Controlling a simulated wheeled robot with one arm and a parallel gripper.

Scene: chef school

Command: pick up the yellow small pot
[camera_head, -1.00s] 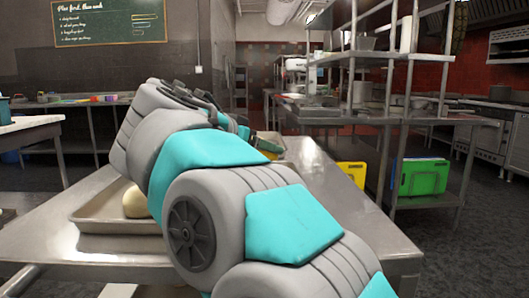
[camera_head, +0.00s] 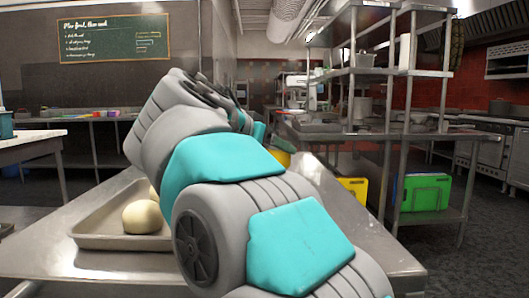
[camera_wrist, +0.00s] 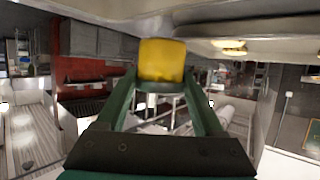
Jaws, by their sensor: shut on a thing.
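In the wrist view a small yellow pot (camera_wrist: 161,60) sits between the tips of my gripper (camera_wrist: 160,85). The green fingers are shut on it, and the room behind it appears in the distance, so it looks held clear of surfaces. In the head view my arm covers the middle of the picture and hides most of the gripper and the pot.
A steel table (camera_head: 115,262) stands in front of me, bearing a metal tray (camera_head: 100,243) with pale dough balls (camera_head: 142,217). Steel shelving (camera_head: 385,135) stands to the right, with yellow (camera_head: 353,187) and green (camera_head: 425,191) boards low on it.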

